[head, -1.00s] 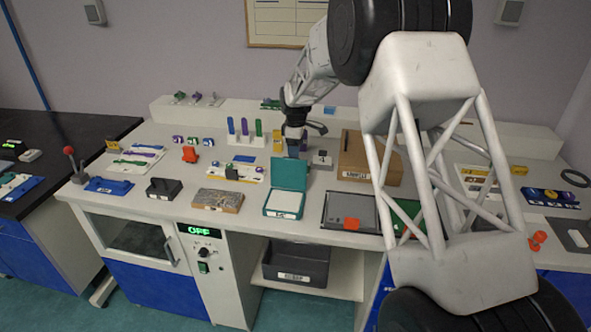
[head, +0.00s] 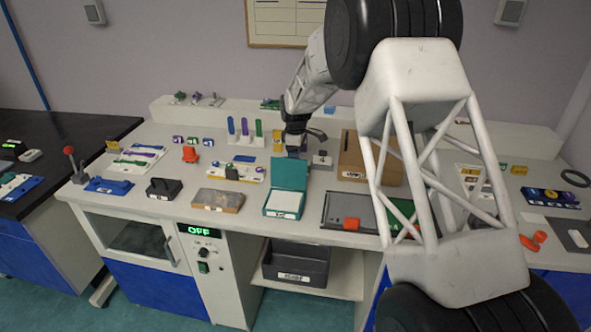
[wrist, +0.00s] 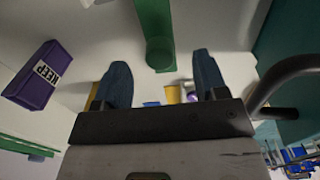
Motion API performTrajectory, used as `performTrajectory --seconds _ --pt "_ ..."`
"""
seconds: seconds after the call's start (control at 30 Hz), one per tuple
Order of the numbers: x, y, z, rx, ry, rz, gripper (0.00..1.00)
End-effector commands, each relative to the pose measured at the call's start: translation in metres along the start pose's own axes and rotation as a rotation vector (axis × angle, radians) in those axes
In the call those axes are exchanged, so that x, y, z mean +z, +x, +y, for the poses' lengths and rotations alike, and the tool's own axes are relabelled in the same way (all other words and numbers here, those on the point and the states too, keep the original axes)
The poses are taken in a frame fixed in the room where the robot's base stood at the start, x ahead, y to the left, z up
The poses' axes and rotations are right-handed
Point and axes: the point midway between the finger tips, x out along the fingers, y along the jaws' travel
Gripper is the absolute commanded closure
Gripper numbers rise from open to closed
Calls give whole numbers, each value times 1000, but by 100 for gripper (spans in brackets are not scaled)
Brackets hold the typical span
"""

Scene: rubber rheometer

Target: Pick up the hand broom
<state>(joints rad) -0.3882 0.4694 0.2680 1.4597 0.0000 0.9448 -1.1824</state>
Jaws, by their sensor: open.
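I cannot single out a hand broom with certainty in either view. My gripper (head: 294,150) is over the middle of the bench, behind the teal open box, with its fingertips hard to make out there. In the wrist view my gripper (wrist: 161,72) shows two dark blue fingers spread wide with nothing held between them. A green bar with a rounded end (wrist: 157,30) lies beyond the fingertips, roughly in line with the gap. A purple block labelled KEEP (wrist: 38,76) is to the left of the fingers.
The teal box (head: 287,190) stands open near the front edge. A rack with blue, purple and green uprights (head: 244,140) is left of my gripper. A cardboard box (head: 357,158) is to its right. A dark bin (head: 297,262) sits on the shelf below.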

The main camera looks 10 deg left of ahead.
Motion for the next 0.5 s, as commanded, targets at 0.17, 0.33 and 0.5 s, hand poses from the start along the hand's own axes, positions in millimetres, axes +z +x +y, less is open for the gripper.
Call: performTrajectory --seconds 0.17,0.33,0.5 --pt "0 3 0 0 0 0 34" --pt "0 17 0 -2 0 -1 34" --pt "0 36 0 -1 0 0 34"
